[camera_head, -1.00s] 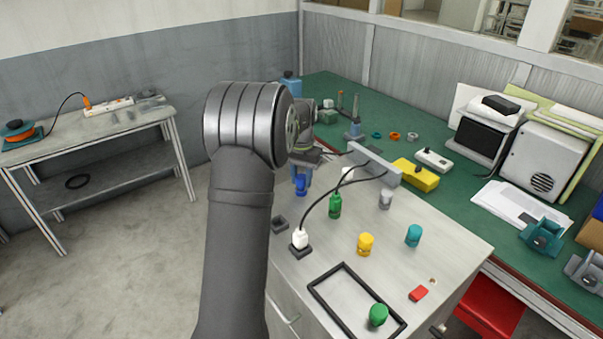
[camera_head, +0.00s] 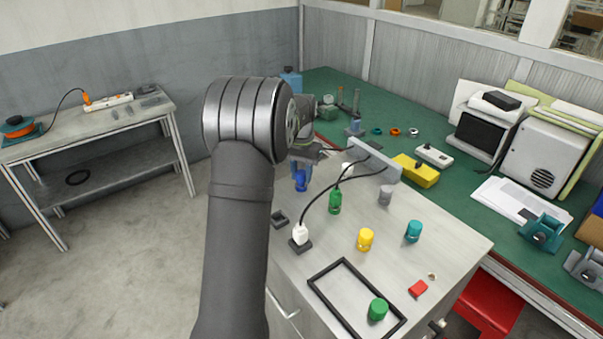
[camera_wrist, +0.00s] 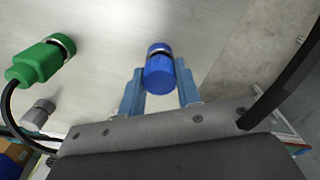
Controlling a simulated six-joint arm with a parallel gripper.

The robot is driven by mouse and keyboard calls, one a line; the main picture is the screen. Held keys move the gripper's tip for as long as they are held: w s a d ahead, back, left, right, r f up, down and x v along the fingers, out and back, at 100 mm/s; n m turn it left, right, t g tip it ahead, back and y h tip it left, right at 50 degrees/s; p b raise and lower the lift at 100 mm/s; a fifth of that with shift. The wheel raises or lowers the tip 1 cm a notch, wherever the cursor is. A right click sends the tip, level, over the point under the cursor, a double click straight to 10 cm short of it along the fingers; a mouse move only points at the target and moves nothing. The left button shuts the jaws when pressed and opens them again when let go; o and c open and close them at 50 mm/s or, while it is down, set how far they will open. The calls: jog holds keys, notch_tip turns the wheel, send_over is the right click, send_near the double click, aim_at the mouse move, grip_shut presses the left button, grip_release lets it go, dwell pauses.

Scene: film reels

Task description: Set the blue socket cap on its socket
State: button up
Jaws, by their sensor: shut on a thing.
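The blue socket cap (camera_head: 301,180) is a short blue cylinder hanging low over the grey worktop, at the far left of the bench. In the head view my arm hides much of the gripper. A small dark square socket (camera_head: 280,217) stands empty on the worktop near its left edge. I cannot tell which socket belongs to the blue cap.
A white plug (camera_head: 300,234) stands in a dark base close by. A green plug (camera_head: 335,202) has a black cable arching to a grey bracket (camera_head: 375,160). Yellow (camera_head: 365,239), teal (camera_head: 413,231) and grey (camera_head: 386,195) caps stand to the right. A black frame (camera_head: 333,297) lies in front.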

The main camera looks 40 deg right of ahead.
aim_at(302, 172)
jog(key=shift+f, duration=0.5)
jog(key=o, duration=0.7)
jog(key=shift+c, duration=0.2)
jog(key=shift+r, duration=0.1)
jog(key=shift+r, duration=5.4)
jog(key=shift+f, duration=4.3)
